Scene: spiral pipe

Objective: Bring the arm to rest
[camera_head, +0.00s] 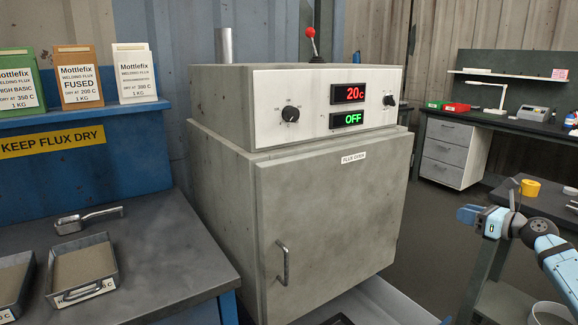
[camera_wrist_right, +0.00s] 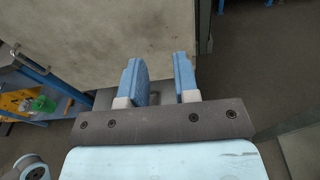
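My right arm (camera_head: 550,247) comes in from the right edge in the head view. Its gripper (camera_head: 468,213) is to the right of the flux oven, apart from it. In the right wrist view the gripper (camera_wrist_right: 160,78) has two blue fingers with a gap between them and nothing held. The grey flux oven (camera_head: 330,210) has its door closed, and its displays read 20c and OFF. The oven's surface (camera_wrist_right: 100,40) also shows beyond the fingers in the right wrist view. My left gripper is in neither view.
A dark bench (camera_head: 150,255) at left holds metal trays (camera_head: 82,270) and a scoop (camera_head: 88,218). Flux boxes (camera_head: 78,75) stand on the blue shelf above. At right, a table (camera_head: 550,202) with a yellow roll (camera_head: 529,187) is close to my right arm. Floor is open between oven and desk.

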